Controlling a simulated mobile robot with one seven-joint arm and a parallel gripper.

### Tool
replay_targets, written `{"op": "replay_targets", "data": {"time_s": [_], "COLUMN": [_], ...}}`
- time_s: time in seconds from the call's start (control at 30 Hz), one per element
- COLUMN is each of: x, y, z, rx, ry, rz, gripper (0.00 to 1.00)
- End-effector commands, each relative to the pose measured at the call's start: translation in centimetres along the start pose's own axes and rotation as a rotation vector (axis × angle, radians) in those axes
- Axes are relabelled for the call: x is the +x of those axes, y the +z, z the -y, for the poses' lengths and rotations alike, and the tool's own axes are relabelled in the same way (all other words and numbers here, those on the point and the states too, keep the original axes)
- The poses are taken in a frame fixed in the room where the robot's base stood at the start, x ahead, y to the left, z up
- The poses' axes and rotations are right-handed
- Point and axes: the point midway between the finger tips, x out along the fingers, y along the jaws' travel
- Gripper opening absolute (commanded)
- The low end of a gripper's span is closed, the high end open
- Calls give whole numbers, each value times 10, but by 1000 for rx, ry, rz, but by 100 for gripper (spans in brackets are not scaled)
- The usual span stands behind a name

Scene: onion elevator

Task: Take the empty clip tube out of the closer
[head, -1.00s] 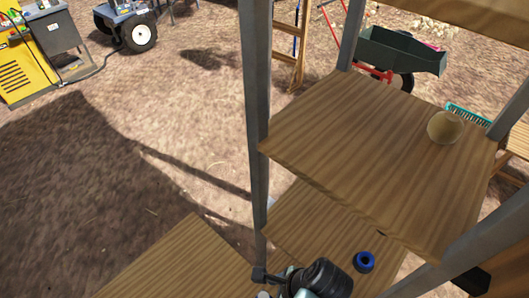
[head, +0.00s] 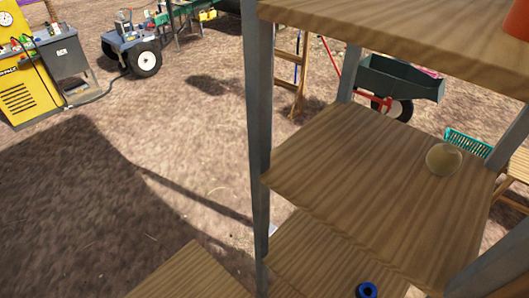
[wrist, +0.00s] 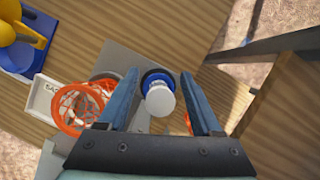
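In the wrist view a small white-topped cylinder (wrist: 160,101) with a dark blue collar (wrist: 156,79) stands on a grey plate (wrist: 125,59). It looks like the clip tube in the closer, but I cannot tell whether it is empty. My gripper (wrist: 160,76) is open above it, with one blue finger on each side. Gaps show between the fingers and the cylinder, and the fingers hold nothing. The lower part of the closer is hidden by the cylinder and my gripper. My gripper is not in the head view.
A blue tray (wrist: 20,56) holds yellow things. A dark post (wrist: 265,47) stands right.

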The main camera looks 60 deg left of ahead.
Motion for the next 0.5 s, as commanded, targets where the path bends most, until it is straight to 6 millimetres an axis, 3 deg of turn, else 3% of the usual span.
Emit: {"op": "replay_targets", "data": {"time_s": [0.03, 0.33, 0.5], "x": [0, 0, 0], "y": [0, 0, 0], "z": [0, 0, 0], "rx": [0, 0, 0], "ry": [0, 0, 0], "rz": [0, 0, 0], "gripper": [56, 2, 0]}}
